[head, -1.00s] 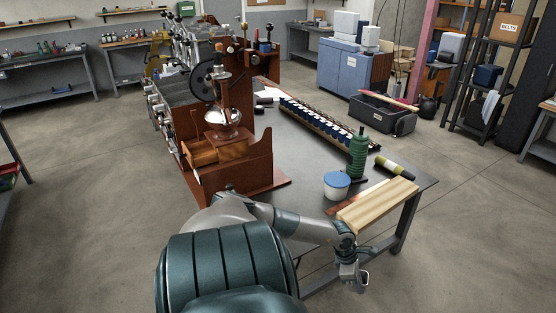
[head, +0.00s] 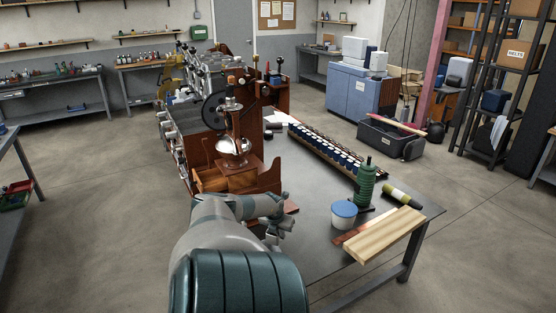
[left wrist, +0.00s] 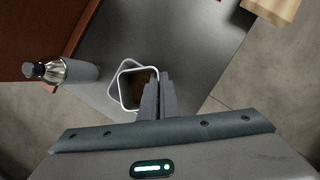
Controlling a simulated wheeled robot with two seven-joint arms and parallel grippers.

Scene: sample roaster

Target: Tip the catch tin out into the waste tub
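My left gripper (head: 282,222) is low beside the front of the wooden machine stand in the head view. In the left wrist view its two dark fingers (left wrist: 157,97) are close together, on the right wall of a small square tin with a pale rim, which looks like the catch tin (left wrist: 124,72). The tin's inside looks dark brown; I cannot tell how much is in it. In the head view the tin is not clear behind the arm. A dark open tub (head: 378,138) stands on the floor beyond the table; I cannot tell if it is the waste tub. My right gripper is not in view.
The grey table (head: 317,253) carries a blue-lidded white pot (head: 343,215), a green ribbed bottle (head: 365,188), a pale wooden block (head: 385,235) and a long rack of small cups (head: 330,150). A silver cylinder (left wrist: 75,72) is left of the tin.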

